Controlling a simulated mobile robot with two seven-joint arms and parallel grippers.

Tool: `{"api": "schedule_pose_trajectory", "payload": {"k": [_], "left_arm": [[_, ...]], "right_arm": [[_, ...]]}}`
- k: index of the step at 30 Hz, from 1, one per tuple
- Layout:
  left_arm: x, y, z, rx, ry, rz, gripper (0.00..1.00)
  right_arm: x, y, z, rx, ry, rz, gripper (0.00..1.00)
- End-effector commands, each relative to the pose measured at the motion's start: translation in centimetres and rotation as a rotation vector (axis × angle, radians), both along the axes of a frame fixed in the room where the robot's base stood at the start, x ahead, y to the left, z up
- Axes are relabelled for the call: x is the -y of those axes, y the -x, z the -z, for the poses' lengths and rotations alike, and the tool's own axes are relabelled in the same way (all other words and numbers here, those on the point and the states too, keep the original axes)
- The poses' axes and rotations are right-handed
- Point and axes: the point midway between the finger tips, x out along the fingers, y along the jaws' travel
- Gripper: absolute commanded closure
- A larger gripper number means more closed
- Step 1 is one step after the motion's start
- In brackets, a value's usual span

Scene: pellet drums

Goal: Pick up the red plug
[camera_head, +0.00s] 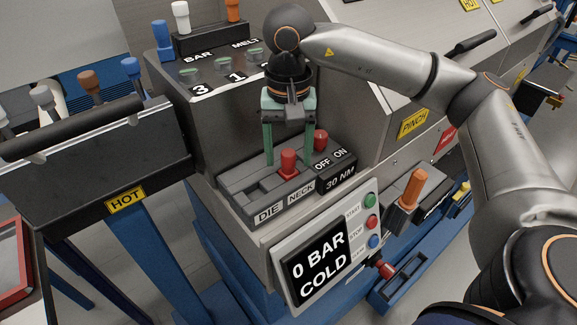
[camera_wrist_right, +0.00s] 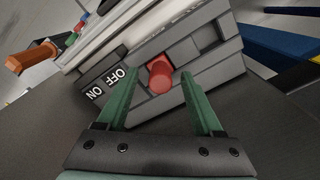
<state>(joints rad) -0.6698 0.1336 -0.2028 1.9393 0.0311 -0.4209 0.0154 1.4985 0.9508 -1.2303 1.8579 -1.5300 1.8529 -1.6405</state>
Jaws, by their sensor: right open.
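A red plug (camera_head: 288,163) stands upright in the grey block (camera_head: 237,186) marked DIE and NECK. My right gripper (camera_head: 288,155) points down over the block, its green fingers open on either side of the plug. The plug also shows in the right wrist view (camera_wrist_right: 160,76), between the open fingers (camera_wrist_right: 156,75), with a visible gap to each finger. A second red peg (camera_head: 320,139) stands behind and right of it, near the OFF/ON label. My left gripper is not in view.
A grey box with pegs in its rack (camera_head: 208,38) rises behind the block. A 0 BAR COLD display panel (camera_head: 322,262) sits in front. An orange handle (camera_head: 412,188) sticks up at right, and a HOT-labelled unit (camera_head: 125,200) stands at left.

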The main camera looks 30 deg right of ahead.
Motion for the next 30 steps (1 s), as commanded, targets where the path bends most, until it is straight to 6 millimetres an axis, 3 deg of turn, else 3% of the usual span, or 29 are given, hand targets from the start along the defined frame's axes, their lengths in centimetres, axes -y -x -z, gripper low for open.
{"api": "schedule_pose_trajectory", "payload": {"k": [8,26,30], "left_arm": [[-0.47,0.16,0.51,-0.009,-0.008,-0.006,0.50],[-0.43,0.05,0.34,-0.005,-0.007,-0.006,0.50],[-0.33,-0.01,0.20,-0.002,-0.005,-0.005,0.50]], "right_arm": [[0.00,-0.01,0.37,0.001,0.001,0.000,0.32],[-0.02,-0.01,0.32,0.001,0.001,0.000,0.99],[-0.02,-0.01,0.32,0.001,0.001,0.000,1.00]]}}
